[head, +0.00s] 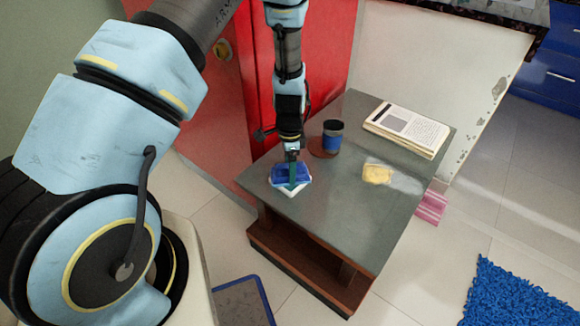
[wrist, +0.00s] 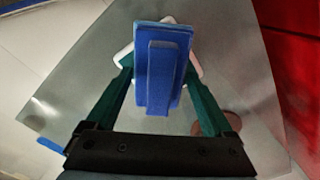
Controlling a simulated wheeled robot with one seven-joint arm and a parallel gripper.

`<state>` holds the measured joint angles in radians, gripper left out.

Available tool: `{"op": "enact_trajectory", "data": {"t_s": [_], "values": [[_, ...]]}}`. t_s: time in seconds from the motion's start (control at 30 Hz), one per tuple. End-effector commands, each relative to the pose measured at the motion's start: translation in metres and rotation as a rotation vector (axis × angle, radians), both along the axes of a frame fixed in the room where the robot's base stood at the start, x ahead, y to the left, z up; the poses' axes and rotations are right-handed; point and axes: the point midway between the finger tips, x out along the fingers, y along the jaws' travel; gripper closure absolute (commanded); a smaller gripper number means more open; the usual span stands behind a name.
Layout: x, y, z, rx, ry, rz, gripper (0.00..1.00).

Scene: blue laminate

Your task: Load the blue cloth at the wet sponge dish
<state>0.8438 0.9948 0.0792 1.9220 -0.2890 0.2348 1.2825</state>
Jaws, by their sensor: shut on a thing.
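My gripper (head: 292,170) points down over the near left part of the table, and its green fingers are shut on a blue block-like thing (wrist: 142,40), which seems to be the blue cloth. A raised blue bar runs along its middle between the fingers. The blue thing also shows in the head view (head: 280,172). A white piece with rounded corners (wrist: 125,53) shows from under it. I cannot tell whether they touch. A yellow sponge-like lump (head: 377,174), on a pale patch, lies to the right on the table. I cannot make out a dish rim there.
The grey-topped table (head: 330,210) has bare room between the blue thing and the yellow lump. A red door (head: 325,50) stands behind.

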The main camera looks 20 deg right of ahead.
Motion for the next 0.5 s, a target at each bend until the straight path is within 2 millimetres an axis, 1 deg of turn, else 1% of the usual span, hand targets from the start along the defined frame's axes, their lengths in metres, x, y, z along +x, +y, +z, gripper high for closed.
{"op": "enact_trajectory", "data": {"t_s": [0.5], "values": [[0.0,0.0,0.04,0.0,0.001,0.0,0.58]]}}
